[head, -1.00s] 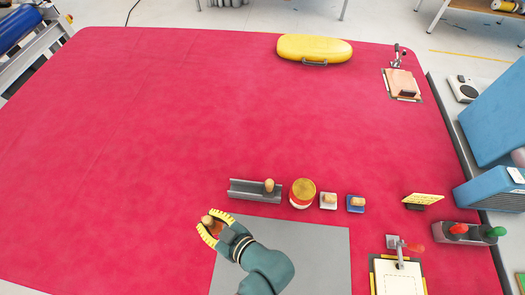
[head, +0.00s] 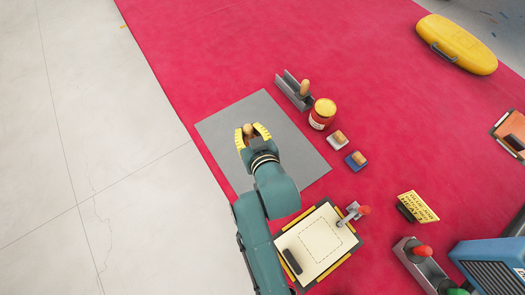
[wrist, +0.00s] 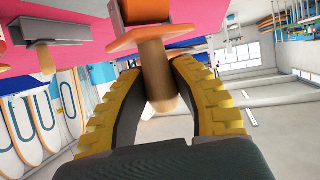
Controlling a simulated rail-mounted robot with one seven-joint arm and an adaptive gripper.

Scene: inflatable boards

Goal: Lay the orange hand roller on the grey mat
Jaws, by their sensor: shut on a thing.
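My gripper (head: 253,135) has its yellow ribbed fingers shut on the wooden handle (wrist: 155,75) of the orange hand roller (wrist: 140,38). In the head view only the round wooden end of the handle (head: 248,129) shows between the fingers; the orange part is hidden beneath. In the wrist view the orange part lies beyond the fingertips. The grey mat (head: 222,125) is a flat rectangle on the red sheet. My gripper appears over its middle in the head view; I cannot tell whether the roller touches it.
A grey channel with a wooden knob (head: 290,91), a yellow-lidded jar (head: 322,114) and two small wooden-knobbed blocks (head: 338,138) (head: 356,160) stand beside the mat. A clamp board (head: 312,243) lies nearer. The red sheet (head: 340,50) is largely clear beyond.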

